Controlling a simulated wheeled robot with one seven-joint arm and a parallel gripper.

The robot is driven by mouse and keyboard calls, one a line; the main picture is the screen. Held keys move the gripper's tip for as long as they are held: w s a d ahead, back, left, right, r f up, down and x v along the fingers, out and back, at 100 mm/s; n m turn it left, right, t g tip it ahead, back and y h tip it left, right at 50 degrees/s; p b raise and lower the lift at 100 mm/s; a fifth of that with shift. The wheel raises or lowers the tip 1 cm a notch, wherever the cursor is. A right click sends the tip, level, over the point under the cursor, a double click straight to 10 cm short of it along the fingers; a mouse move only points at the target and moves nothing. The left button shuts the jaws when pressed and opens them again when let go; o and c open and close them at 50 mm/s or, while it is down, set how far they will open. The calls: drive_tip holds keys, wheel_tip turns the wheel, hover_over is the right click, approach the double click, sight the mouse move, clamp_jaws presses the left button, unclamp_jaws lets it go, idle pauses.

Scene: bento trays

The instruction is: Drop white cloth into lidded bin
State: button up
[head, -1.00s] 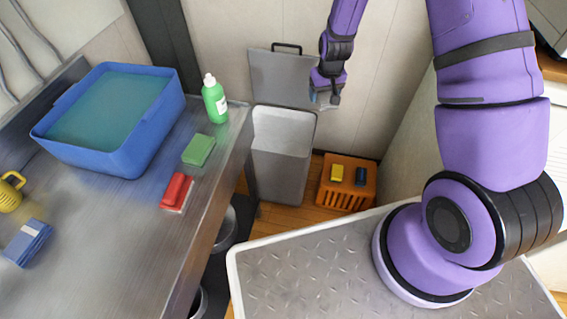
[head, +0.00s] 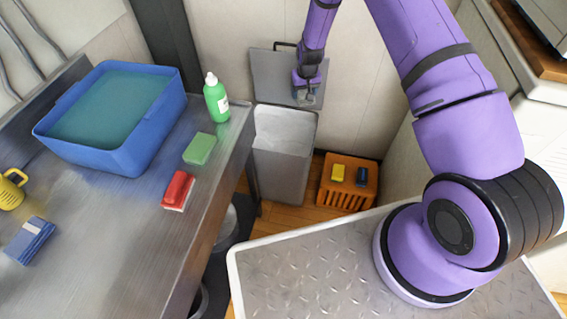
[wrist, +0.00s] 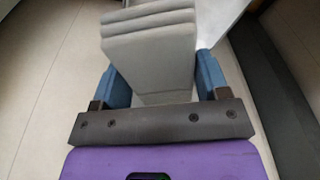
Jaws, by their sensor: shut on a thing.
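The white cloth (wrist: 150,48), pale grey-white and folded in layers, sits between the two blue fingers of my gripper (wrist: 164,78) in the wrist view. My gripper (head: 308,96) is shut on it. In the head view the cloth is small and mostly hidden by the gripper. The lidded bin (head: 282,165) is a tall grey box on the floor with its top open. Its grey lid (head: 270,78) stands raised behind the opening, with a black handle on top. My gripper appears in front of the lid's right part, just above the right side of the bin's opening.
An orange crate (head: 345,198) stands right of the bin.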

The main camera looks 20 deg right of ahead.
drive_tip(key=w+a+f, duration=0.2)
drive_tip(key=w+f, duration=0.3)
drive_tip(key=f, duration=0.6)
drive_tip(key=w+a+f, duration=0.2)
drive_tip(key=w+f, duration=0.3)
drive_tip(key=f, duration=0.6)
drive_tip(key=shift+w+a+f, duration=0.15)
drive_tip(key=shift+w+a, duration=0.15)
drive_tip(key=shift+w, duration=0.1)
drive_tip(key=o, duration=1.1)
drive_tip(key=shift+c, duration=0.2)
wheel_tip(320, 180, up, 11)
drive_tip(key=s, duration=0.1)
drive_tip(key=shift+s+f, duration=0.2)
drive_tip(key=shift+s, duration=0.15)
